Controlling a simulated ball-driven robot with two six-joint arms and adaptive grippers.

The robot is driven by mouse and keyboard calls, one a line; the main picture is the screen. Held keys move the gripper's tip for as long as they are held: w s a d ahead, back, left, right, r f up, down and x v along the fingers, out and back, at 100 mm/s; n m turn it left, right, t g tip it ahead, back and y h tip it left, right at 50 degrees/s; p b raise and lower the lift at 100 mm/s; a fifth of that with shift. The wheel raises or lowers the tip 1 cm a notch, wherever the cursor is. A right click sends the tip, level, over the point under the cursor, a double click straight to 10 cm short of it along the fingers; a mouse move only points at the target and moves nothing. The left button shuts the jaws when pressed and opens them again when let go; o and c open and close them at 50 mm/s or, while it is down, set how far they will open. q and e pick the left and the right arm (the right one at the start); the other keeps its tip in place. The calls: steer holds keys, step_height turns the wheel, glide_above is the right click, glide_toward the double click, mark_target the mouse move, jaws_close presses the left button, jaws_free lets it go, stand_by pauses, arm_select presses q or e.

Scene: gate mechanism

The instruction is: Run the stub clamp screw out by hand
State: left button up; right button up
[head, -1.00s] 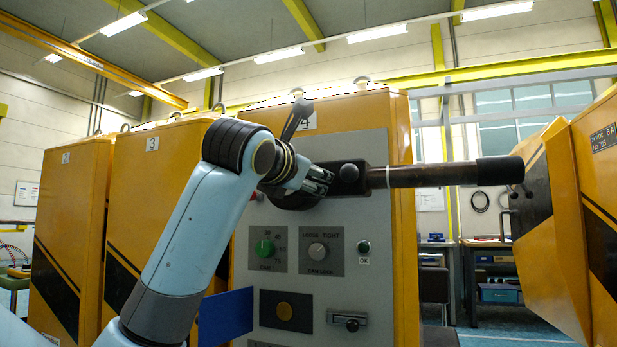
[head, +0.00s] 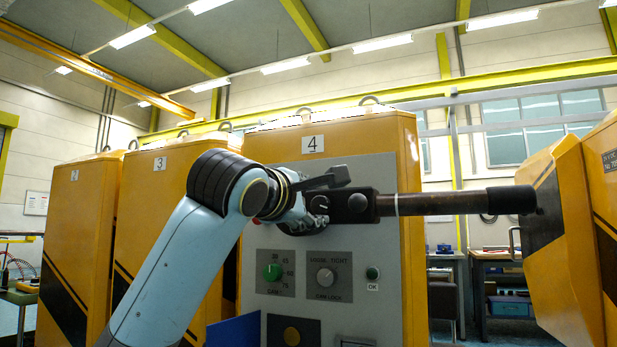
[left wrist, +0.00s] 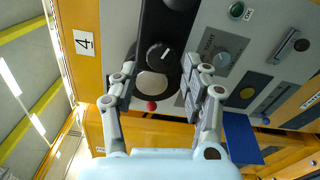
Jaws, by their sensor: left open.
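The gate arm is a dark housing (head: 357,203) on the front of cabinet 4, with a brown bar (head: 450,205) reaching right. In the left wrist view a round black knob (left wrist: 160,54) with a white line, likely the clamp screw, sits on the dark housing. A pale disc (left wrist: 152,84) lies beside it. My left gripper (left wrist: 162,72) is open, its fingers on either side of the knob and disc; I cannot tell whether they touch. In the head view my left gripper (head: 312,212) is at the housing's left end and partly hides it. My right gripper is not in view.
The grey panel below carries a green knob (head: 273,272), a cam lock knob (head: 325,277) and an OK button (head: 372,273). A blue plate (head: 234,331) stands out at lower left. A red button (left wrist: 151,106) is near the fingers. Another yellow cabinet (head: 560,240) stands right.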

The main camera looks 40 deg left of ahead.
mark_target(319, 205)
arm_select(q)
steer(key=shift+s+r+m, duration=0.1)
steer(key=shift+r+m, duration=0.1)
steer(key=shift+m, duration=0.5)
steer(key=shift+f, duration=0.15)
steer(key=shift+p+x, duration=0.4)
steer(key=shift+x, duration=1.45)
steer(key=shift+f, duration=0.1)
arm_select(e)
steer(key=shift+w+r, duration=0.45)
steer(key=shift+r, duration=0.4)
arm_select(q)
steer(key=shift+c, duration=0.3)
steer(key=c, duration=0.8)
steer(key=shift+n+p, duration=0.45)
steer(key=shift+n, duration=0.65)
steer(key=o, duration=1.1)
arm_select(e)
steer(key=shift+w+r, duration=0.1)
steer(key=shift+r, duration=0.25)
